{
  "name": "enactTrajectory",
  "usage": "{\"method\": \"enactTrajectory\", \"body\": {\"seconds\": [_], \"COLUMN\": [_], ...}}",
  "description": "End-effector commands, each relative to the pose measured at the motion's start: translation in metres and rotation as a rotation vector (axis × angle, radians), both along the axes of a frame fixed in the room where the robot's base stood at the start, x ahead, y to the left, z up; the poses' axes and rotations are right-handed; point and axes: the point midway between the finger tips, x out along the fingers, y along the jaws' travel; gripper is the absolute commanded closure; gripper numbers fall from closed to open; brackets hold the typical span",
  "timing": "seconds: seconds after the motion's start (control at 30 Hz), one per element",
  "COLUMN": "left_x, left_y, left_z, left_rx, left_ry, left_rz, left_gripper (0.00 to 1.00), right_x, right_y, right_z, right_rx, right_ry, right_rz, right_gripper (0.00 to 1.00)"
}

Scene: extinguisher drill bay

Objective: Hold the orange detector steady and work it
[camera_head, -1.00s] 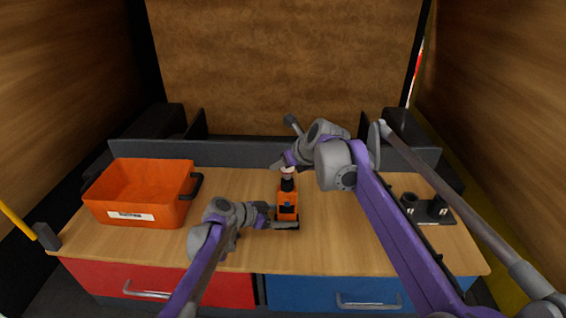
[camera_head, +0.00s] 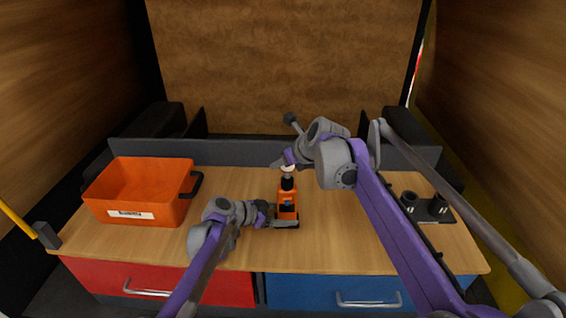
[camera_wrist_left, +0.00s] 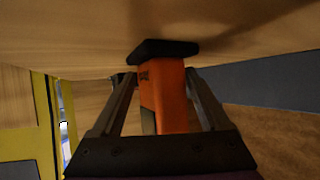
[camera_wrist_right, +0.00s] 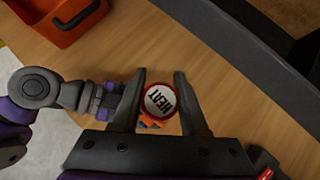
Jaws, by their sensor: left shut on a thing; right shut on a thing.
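The orange detector (camera_head: 287,207) stands upright on its dark base on the wooden table, near the middle. Its body also shows in the left wrist view (camera_wrist_left: 168,95). My left gripper (camera_head: 272,213) is shut on the detector's orange body from the left, low down. My right gripper (camera_wrist_right: 160,95) is shut on the detector's round top (camera_wrist_right: 160,101), a white disc with a red rim marked "HEAT", seen from above. In the head view the right fingers at the top are small and partly hidden by my arm.
An orange bin (camera_head: 138,192) with dark handles stands at the left of the table. A dark holder (camera_head: 432,209) with upright black cups is at the right. A low grey wall (camera_head: 240,155) runs along the back. Bare wood lies to the right of the detector.

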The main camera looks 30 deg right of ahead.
Motion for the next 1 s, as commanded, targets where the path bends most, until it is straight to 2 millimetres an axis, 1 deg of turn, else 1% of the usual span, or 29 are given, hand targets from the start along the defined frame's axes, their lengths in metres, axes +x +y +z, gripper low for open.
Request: {"method": "enactTrajectory", "body": {"seconds": [0.27, 1.0], "left_x": [0.000, 0.000], "left_y": [0.000, 0.000], "left_z": [0.000, 0.000], "left_rx": [0.000, -0.001], "left_ry": [0.000, 0.000], "left_rz": [0.000, 0.000], "left_gripper": [0.53, 0.53], "right_x": [0.000, 0.000], "right_y": [0.000, 0.000], "right_z": [-0.003, -0.021], "right_rx": [0.000, 0.000], "right_ry": [0.000, 0.000], "right_rz": [0.000, 0.000], "right_gripper": [1.00, 1.00]}}
